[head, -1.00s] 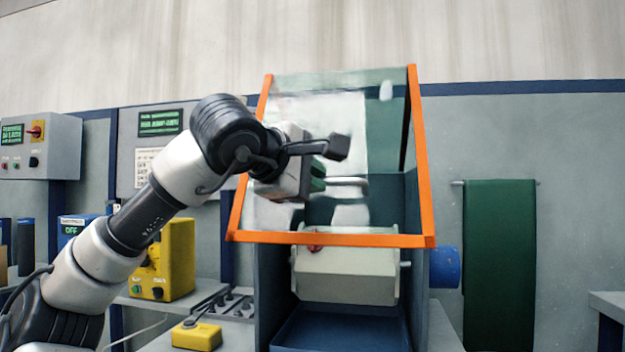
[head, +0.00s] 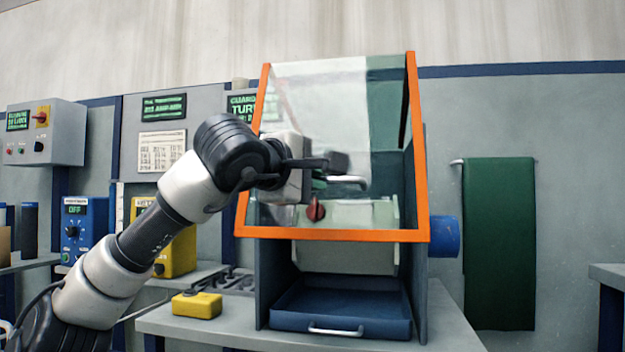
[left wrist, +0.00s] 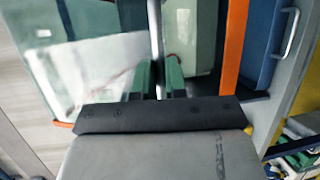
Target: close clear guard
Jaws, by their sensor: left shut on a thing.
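The clear guard (head: 333,234) is a see-through panel in an orange frame on the front of a dark blue machine housing (head: 418,290). It is tilted, and its lower orange edge is above the blue tray (head: 345,305), leaving the lower front uncovered. A grey bar handle (head: 347,181) is on the panel. My left gripper (head: 318,183) is at this handle, shut on it, and partly hidden by its own wrist in the head view. In the left wrist view, the green fingertips (left wrist: 160,78) are on either side of the bar (left wrist: 155,35). My right gripper is not in view.
A cream drum (head: 345,258) with a red knob (head: 316,210) sits behind the guard. A small yellow box (head: 197,305) is on the bench left of the housing. A green cloth (head: 498,245) hangs at right. A control box (head: 45,132) is at far left.

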